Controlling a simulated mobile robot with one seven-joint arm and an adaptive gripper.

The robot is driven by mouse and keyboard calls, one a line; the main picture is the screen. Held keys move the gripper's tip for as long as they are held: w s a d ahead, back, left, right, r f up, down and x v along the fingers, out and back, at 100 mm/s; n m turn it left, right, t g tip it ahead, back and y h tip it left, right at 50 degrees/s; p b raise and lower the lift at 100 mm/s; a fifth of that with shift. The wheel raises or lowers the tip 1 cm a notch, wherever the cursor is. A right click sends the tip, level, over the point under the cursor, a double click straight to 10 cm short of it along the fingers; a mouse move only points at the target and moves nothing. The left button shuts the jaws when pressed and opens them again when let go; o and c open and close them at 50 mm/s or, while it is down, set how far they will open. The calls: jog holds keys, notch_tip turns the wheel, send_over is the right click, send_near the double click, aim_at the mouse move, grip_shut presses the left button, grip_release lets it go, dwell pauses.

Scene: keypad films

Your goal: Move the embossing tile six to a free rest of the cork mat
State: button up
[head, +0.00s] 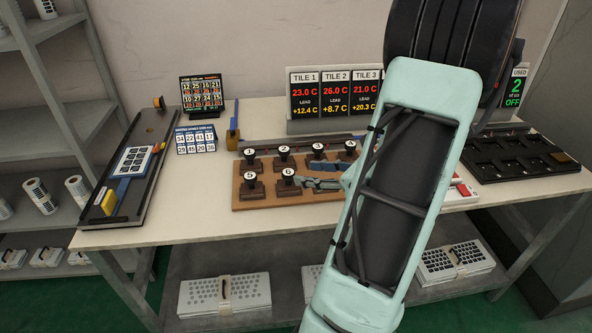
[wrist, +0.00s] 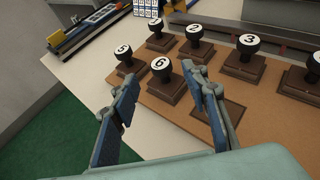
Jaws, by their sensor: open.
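An empty square rest (wrist: 228,112) shows right of tile six, partly behind the right finger.
Tile five (head: 250,186) stands left of six. Tiles one (head: 250,160), two (head: 284,158), three (head: 318,156) and four (head: 350,154) form the back row. Temperature displays (head: 335,92) stand behind. A black tray (head: 515,157) is at right. My arm hides the mat's right side in the head view.

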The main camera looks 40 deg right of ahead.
jog(key=v, duration=0.3)
jog(key=shift+s+d+r, duration=0.1)
jog(key=shift+s+r, duration=0.05)
jog(key=shift+s, duration=0.2)
